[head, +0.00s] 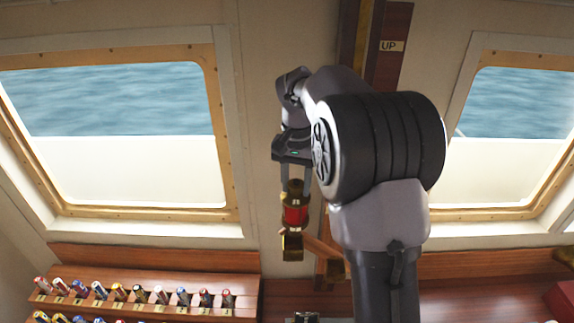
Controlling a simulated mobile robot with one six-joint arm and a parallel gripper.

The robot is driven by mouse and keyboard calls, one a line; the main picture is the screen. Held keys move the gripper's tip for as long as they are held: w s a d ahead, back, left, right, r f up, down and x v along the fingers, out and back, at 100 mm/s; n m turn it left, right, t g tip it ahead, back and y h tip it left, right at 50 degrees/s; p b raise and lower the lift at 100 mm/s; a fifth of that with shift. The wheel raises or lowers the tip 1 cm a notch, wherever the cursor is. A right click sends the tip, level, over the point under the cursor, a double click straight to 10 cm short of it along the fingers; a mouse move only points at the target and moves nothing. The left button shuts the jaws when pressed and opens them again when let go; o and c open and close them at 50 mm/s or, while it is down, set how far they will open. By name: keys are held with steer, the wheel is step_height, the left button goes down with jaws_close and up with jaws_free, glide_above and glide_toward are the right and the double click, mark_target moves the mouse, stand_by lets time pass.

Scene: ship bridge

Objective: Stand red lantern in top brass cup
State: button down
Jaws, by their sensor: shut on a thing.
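The red lantern (296,214), a small red body with dark brass top and base, hangs upright below my gripper (295,182). My gripper points down and its fingers are shut on the lantern's top. A square brass cup (292,248) on a wooden arm is directly below the lantern in the picture. The lantern's base meets or overlaps the cup's rim; I cannot tell if it is inside, touching or just in front.
A wooden post with an "UP" label (391,46) rises behind my arm. Windows flank it on both sides. A sloped wooden rack (215,312) with rows of coloured cylinders stands lower left. A red object (562,300) sits at the right edge.

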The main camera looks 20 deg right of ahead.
steer(key=shift+w, duration=0.3)
step_height(320, 180, down, 10)
steer(key=b, duration=0.8)
steer(key=shift+r, duration=0.25)
steer(key=shift+a, duration=0.1)
steer(key=c, duration=0.8)
jaws_free()
step_height(320, 180, up, 18)
steer(key=p, duration=0.3)
steer(key=shift+f, duration=0.2)
